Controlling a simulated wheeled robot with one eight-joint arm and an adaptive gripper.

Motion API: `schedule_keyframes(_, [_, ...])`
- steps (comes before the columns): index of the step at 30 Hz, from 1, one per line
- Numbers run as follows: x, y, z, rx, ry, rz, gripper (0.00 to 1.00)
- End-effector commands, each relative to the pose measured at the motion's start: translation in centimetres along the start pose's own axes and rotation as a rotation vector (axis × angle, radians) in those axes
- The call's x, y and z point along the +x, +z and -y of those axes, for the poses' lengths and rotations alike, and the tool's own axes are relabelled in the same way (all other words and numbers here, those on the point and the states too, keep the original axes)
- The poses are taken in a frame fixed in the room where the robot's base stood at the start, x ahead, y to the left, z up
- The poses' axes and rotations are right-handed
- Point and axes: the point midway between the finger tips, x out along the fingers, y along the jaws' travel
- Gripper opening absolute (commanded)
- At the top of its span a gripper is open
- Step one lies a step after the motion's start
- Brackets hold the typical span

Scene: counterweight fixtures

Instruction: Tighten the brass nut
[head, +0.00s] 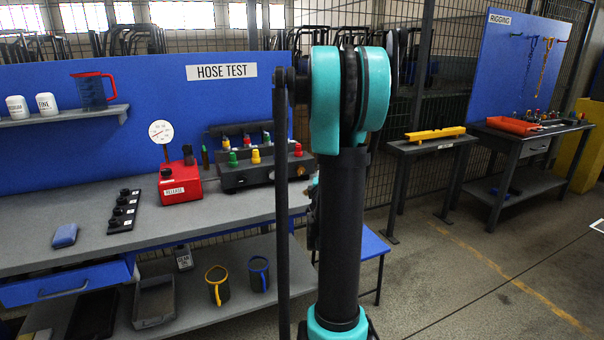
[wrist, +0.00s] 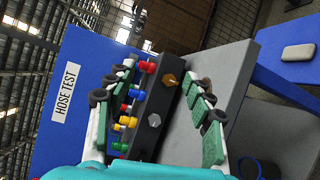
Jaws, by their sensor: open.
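The brass nut (wrist: 169,80) shows in the wrist view as a brown-orange knob on the face of a dark fitting block (wrist: 153,95). A grey nut (wrist: 154,120) sits on the same face. My gripper (wrist: 162,77) is open and empty, its green-padded fingers spread to either side of the block. The brass nut appears between the fingertips; I cannot tell the remaining distance, and no contact shows. In the head view the block (head: 246,180) stands on the grey bench, partly behind my arm.
Red, yellow, green and blue fittings (wrist: 125,121) line the block close to one finger. A red gauge unit (head: 181,186) and black switch strip (head: 124,210) stand left on the bench (head: 70,275). A blue panel (head: 150,100) rises behind. Open floor (head: 480,280) lies right.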

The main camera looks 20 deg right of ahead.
Motion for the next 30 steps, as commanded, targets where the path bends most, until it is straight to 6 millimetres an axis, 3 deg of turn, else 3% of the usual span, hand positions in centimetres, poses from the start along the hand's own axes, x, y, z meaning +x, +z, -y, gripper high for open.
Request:
schedule_keyframes(1, [1.4, 0.4, -0.2, -0.115, 0.050, -0.018, 0.53])
schedule_keyframes(5, [4.0, -0.1, 0.1, -0.452, 0.178, -0.093, 0.53])
schedule_keyframes(9, [5.7, -1.1, 2.5, -0.782, 0.283, -0.186, 0.53])
schedule_keyframes(13, [6.3, -1.9, 5.4, -1.001, 0.346, -0.264, 0.53])
schedule_keyframes(18, [6.4, -2.5, 7.5, -1.130, 0.384, -0.320, 0.53])
schedule_keyframes(23, [7.3, -3.0, 7.6, -1.146, 0.390, -0.329, 0.53])
schedule_keyframes(30, [11.0, -5.0, 7.0, -1.143, 0.391, -0.329, 0.53])
